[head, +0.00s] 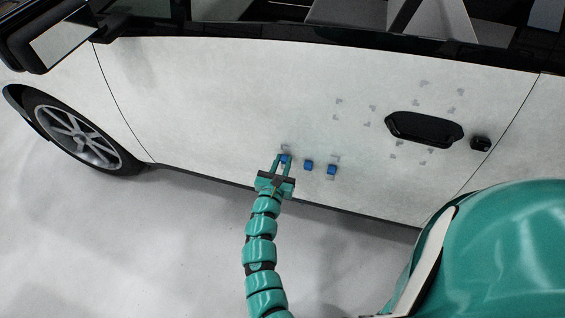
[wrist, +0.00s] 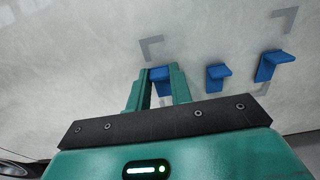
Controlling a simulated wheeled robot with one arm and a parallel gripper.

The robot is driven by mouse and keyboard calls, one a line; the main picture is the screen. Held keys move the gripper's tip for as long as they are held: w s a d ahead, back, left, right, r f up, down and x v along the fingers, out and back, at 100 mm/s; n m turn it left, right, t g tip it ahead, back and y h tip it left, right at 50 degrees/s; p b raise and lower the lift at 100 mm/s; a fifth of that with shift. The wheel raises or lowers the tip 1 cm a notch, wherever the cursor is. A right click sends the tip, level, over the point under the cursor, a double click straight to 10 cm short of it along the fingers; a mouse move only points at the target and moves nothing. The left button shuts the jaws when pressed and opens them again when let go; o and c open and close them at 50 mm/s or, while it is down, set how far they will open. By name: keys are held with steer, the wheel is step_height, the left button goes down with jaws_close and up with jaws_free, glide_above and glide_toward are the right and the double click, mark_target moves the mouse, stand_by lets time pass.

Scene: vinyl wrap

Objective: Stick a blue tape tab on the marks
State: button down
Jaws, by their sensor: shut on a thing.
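My gripper (head: 282,161) is at the lower part of the pale car door, its fingers shut on a blue tape tab (wrist: 160,74). A grey corner mark (wrist: 151,47) shows on the door just above and left of that tab. A middle blue tab (wrist: 216,74) is on the door to the right, with no marks visible around it. A right blue tab (wrist: 269,66) sits between grey corner marks (wrist: 286,19). Both also show in the head view, the middle one (head: 308,165) and the right one (head: 332,170). Whether the held tab touches the door is unclear.
More grey corner marks (head: 373,108) are spread around the black door handle (head: 424,128). A small black fitting (head: 480,144) is right of the handle. The front wheel (head: 75,134) and side mirror (head: 63,42) are at left. The floor (head: 150,240) at lower left is clear.

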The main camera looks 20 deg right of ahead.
steer(key=b+v, duration=0.2)
steer(key=v, duration=0.5)
stand_by(1.1)
steer(key=shift+w, duration=0.1)
